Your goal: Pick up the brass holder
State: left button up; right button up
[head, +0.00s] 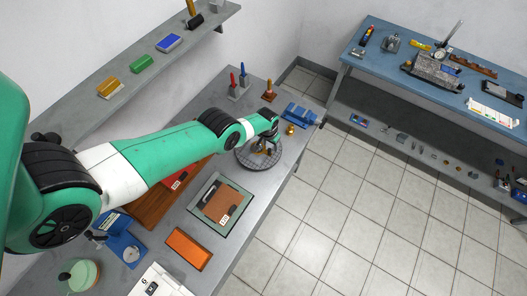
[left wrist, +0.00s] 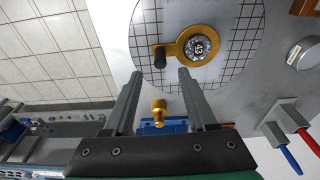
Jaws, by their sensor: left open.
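The brass holder (left wrist: 177,51) lies on a round, grid-marked plate (left wrist: 225,85). It is a gold ring around a patterned disc (left wrist: 202,46) with a number on it, and a dark post (left wrist: 159,57) stands at its arm end. My left gripper (left wrist: 160,72) is open above the plate. The dark post shows between and just beyond its fingertips, with nothing held. In the head view my left gripper (head: 270,140) hangs over the round plate (head: 246,157) and hides part of the holder. My right gripper is not in view.
A small brass piece (head: 290,130) stands near a blue block (head: 299,114) at the bench's far end. Red and blue upright tools (head: 238,82) stand behind the plate. A framed board (head: 203,233) and orange box (head: 188,249) lie nearer. A blue bench (head: 390,65) stands across the floor.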

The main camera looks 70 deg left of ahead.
aim_at(270, 150)
pick_arm(q)
notch_tip(270, 150, down, 5)
jog(key=b, duration=0.4)
jog(key=shift+s, duration=0.1)
jog(key=shift+r, duration=0.15)
grip_shut()
